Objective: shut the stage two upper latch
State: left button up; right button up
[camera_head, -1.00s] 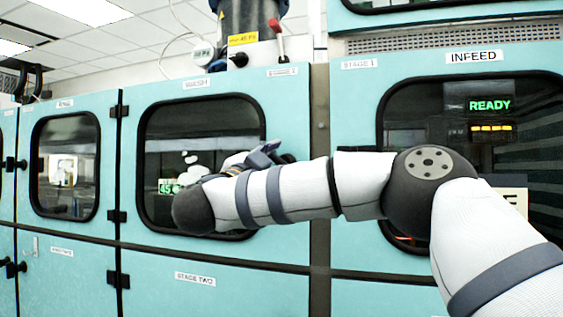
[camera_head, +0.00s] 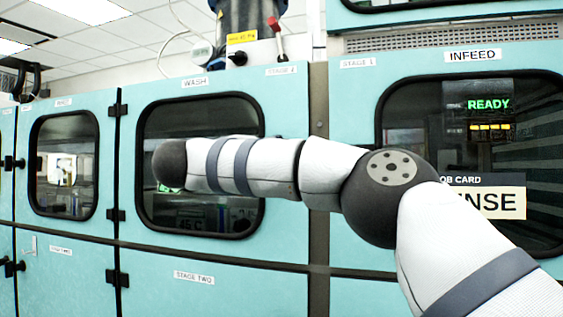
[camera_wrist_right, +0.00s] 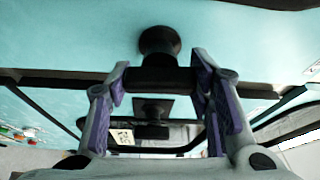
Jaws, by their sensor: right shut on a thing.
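The stage two door is the turquoise panel marked WASH (camera_head: 180,112), with a dark window (camera_head: 185,125). In the head view, my right arm crosses in front of it and hides its right edge and the upper latch there. In the right wrist view, a black latch with a round knob (camera_wrist_right: 159,40) and a bar (camera_wrist_right: 165,80) stands on a turquoise surface. My right gripper (camera_wrist_right: 163,82) has its purple-padded fingers on either side of the bar and is shut on it. The latch's exact angle is hard to tell. My left gripper is in neither view.
A STAGE TWO label (camera_head: 194,278) is on the lower panel. To the right is the INFEED door with a READY display (camera_head: 488,104) and a job card (camera_head: 490,203). A red-handled lever (camera_head: 277,35) stands on top. Black hinges (camera_head: 117,215) line the door's left edge.

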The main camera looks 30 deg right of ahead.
jog(key=shift+m, duration=0.6)
jog(key=o, duration=1.2)
jog(key=v, duration=1.2)
jog(key=shift+r, duration=0.2)
